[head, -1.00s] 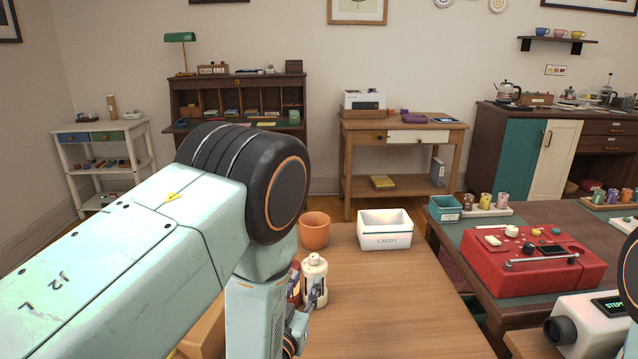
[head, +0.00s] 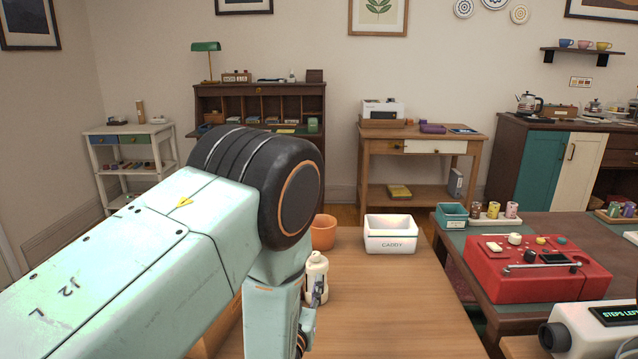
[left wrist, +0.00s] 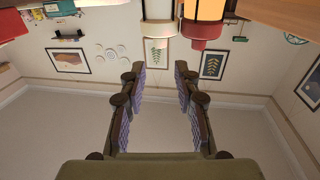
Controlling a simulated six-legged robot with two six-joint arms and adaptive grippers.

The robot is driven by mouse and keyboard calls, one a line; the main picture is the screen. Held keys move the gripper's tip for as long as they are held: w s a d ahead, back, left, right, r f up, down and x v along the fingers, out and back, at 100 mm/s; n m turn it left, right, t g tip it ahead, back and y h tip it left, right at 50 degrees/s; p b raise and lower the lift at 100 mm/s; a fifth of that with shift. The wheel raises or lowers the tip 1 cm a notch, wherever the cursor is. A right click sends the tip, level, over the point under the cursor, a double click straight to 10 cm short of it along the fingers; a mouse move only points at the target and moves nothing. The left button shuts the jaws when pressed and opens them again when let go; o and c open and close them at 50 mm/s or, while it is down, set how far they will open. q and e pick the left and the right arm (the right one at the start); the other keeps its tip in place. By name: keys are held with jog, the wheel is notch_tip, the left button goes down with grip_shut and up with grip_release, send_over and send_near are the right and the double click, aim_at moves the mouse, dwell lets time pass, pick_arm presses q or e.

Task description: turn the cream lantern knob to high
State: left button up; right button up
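The cream lantern (head: 316,268) stands upright on the wooden table, just right of my left forearm in the head view. Its lower left part is hidden by my arm, and I cannot make out its knob or setting. In the left wrist view, which is upside down, a pale cylinder that looks like the cream lantern (left wrist: 155,22) hangs at the top beside a red lantern (left wrist: 202,30) with a glowing body. My left gripper (left wrist: 160,76) has its fingers apart with nothing between them. The lantern is beyond its fingertips. My right gripper is not in view.
An orange pot (head: 323,232) and a white caddy (head: 391,243) stand behind the lantern. To the right, a dark table holds a red panel box (head: 535,280). A white device with a display (head: 590,325) is at lower right. The wooden table (head: 400,310) is clear right of the lantern.

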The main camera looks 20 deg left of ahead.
aim_at(315, 258)
pick_arm(q)
jog(key=w+b, duration=0.1)
jog(key=w, duration=0.3)
jog(key=w+a+b, duration=0.1)
jog(key=w, duration=0.3)
jog(key=w+b, duration=0.1)
jog(key=w, duration=0.3)
jog(key=shift+a+f, duration=0.15)
jog(key=shift+a, duration=0.15)
notch_tip(315, 258, up, 18)
jog(key=p, duration=0.5)
jog(key=shift+s, duration=0.15)
